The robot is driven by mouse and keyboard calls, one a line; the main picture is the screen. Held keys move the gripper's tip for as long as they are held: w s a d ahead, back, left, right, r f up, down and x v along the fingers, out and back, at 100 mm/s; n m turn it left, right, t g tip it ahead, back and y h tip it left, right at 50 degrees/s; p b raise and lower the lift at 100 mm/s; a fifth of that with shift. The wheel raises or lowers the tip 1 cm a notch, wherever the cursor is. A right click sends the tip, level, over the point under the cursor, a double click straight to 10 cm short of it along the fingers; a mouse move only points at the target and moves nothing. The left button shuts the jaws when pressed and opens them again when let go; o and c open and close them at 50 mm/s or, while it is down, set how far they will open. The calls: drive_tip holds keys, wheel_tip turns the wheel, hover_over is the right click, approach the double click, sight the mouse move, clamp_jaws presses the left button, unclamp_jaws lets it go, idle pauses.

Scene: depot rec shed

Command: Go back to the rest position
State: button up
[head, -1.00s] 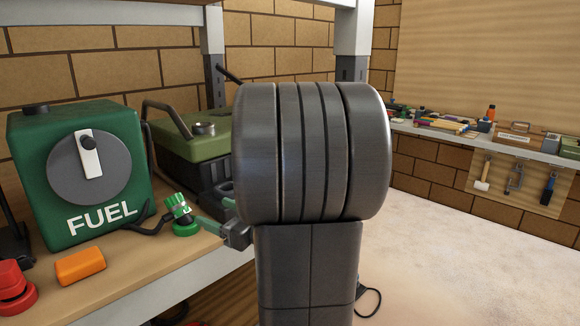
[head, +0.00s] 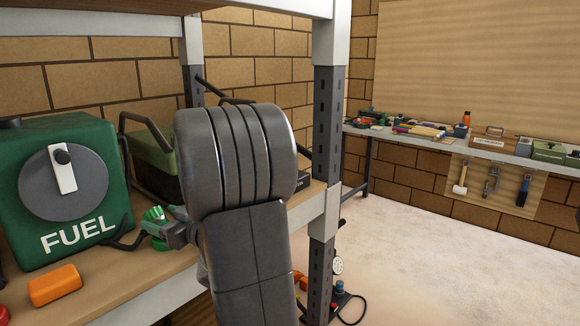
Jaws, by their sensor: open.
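My gripper (head: 174,230) shows only in part, at the left of my dark grey arm, low over the wooden shelf (head: 135,280). It is open, and nothing shows held in it. A green knob-like piece (head: 154,214) is right beside it, partly overlapped in this view; I cannot tell whether they touch. My arm's large rounded joint and thick link fill the middle of the view and hide part of the shelf behind.
A green FUEL box (head: 75,235) with a dial and hose stands on the shelf's left. An orange block (head: 55,284) lies before it. A green-topped case (head: 150,160) stands behind my arm. A shelf post (head: 326,130) rises close right. Open floor (head: 430,250) lies beyond, before a wall bench (head: 440,138).

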drive_tip(key=shift+w+a+f, duration=0.1)
drive_tip(key=shift+w+a, duration=0.25)
drive_tip(key=shift+a, duration=0.2)
